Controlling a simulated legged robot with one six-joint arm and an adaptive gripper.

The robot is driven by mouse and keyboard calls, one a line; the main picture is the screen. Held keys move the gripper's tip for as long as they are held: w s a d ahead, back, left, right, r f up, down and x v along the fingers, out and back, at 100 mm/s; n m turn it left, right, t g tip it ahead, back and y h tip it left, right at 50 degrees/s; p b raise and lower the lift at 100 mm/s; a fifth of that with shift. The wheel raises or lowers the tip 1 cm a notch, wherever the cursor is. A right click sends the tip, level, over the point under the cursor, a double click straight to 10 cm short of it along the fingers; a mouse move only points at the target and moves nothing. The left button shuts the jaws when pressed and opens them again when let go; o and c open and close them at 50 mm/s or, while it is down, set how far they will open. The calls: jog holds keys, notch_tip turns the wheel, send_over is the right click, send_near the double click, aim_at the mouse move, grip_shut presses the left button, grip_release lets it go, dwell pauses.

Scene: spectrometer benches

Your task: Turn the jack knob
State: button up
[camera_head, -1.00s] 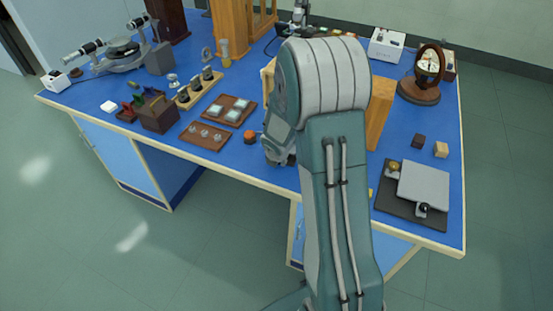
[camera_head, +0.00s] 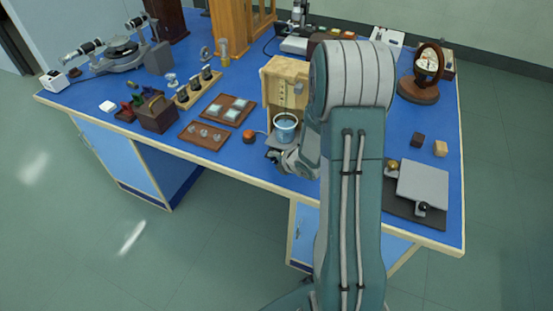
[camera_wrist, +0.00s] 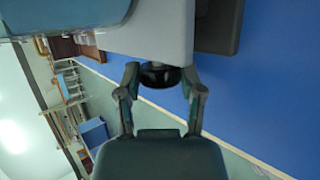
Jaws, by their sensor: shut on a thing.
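The jack is a light grey plate (camera_wrist: 150,30) over a dark base (camera_wrist: 220,22) in the wrist view. Its black knob (camera_wrist: 158,76) sticks out towards me, between the two fingers of my gripper (camera_wrist: 160,80). The fingers are shut on it. In the head view, my gripper (camera_head: 274,157) is at the front of a small grey platform (camera_head: 279,143) that bears a grey-blue vessel (camera_head: 285,128). My wrist covers part of that platform, and the knob cannot be made out there.
A wooden stand (camera_head: 272,88) rises behind the vessel. An orange-red round piece (camera_head: 249,137) and a brown tray (camera_head: 205,134) lie to the left. A grey plate on a dark base (camera_head: 423,186) lies to the right. The bench's front edge (camera_head: 240,178) runs close below my gripper.

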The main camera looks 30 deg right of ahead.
jog(key=shift+s+t, duration=0.1)
jog(key=shift+t, duration=0.2)
jog(key=shift+f, duration=0.1)
jog(key=o, duration=1.2)
